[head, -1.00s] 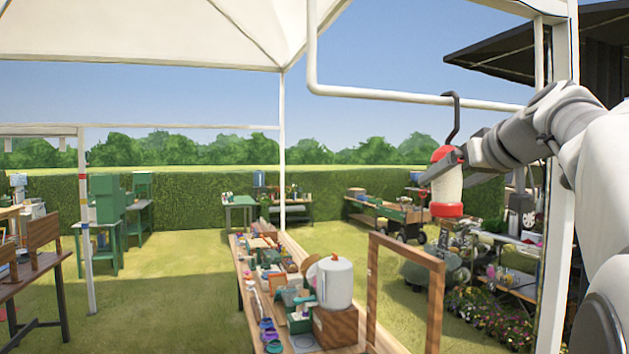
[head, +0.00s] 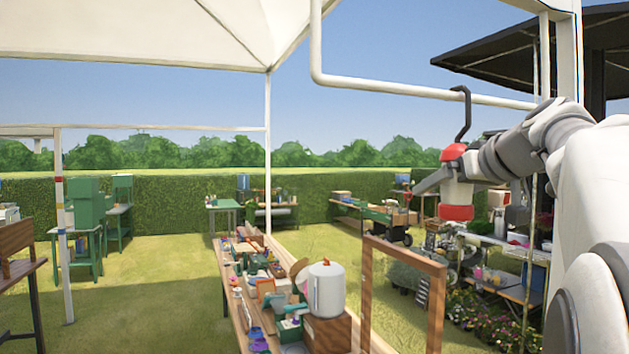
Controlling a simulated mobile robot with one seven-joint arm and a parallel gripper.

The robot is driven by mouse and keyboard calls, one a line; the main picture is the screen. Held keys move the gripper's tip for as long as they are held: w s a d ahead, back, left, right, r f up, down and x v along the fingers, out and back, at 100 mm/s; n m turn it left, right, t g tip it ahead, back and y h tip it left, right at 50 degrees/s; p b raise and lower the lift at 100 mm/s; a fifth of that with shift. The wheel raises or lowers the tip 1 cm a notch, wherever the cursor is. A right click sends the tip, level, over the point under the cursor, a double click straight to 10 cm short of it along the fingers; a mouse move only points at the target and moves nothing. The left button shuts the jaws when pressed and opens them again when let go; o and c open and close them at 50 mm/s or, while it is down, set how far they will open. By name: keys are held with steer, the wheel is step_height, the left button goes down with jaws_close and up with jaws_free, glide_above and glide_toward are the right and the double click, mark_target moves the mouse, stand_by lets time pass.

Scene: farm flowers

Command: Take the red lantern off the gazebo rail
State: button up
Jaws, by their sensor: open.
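The red lantern (head: 456,196), with a red cap, a pale body and a red base, hangs upright by a dark hook (head: 464,113) at the white gazebo rail (head: 410,94). My gripper (head: 440,181) reaches in from the right at the height of the lantern's body. Its jaws are open, and one dark finger crosses in front of the lantern. The other finger is partly hidden, and I cannot tell whether either finger touches the lantern.
A white gazebo post (head: 560,200) stands close to my arm at the right. Below are a wooden frame (head: 437,300) and a long bench with a white canister (head: 326,290) and several small items. Air left of the lantern is clear.

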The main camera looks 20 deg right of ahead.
steer(key=shift+w+f, duration=0.1)
steer(key=shift+w, duration=0.05)
steer(key=shift+c, duration=0.3)
jaws_close()
